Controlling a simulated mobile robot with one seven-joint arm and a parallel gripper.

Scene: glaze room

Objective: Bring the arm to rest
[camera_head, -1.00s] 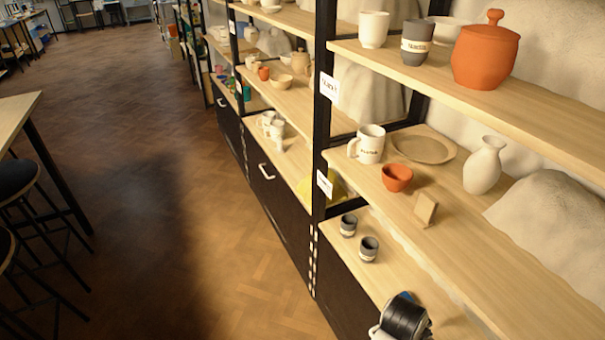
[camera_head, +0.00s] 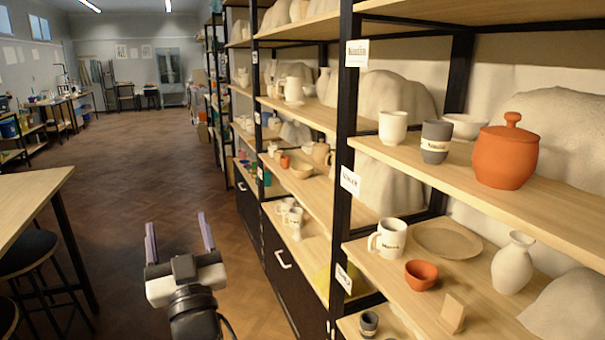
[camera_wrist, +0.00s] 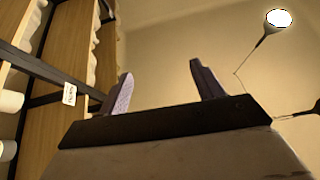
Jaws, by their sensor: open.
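My gripper (camera_head: 180,238) is in the lower left middle of the head view, in front of the shelves and over the aisle floor. Its two purple-grey fingers point up and stand wide apart with nothing between them. In the wrist view my gripper (camera_wrist: 160,88) also shows open and empty, with a bare ceiling behind it. The arm below it is mostly cut off by the bottom edge of the head view.
A tall shelf unit (camera_head: 425,162) with pottery fills the right side, including an orange lidded jar (camera_head: 505,155) and a white mug (camera_head: 389,238). A table (camera_head: 28,200) with stools stands at left. The aisle floor (camera_head: 140,160) is open. A lamp (camera_wrist: 279,19) hangs overhead.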

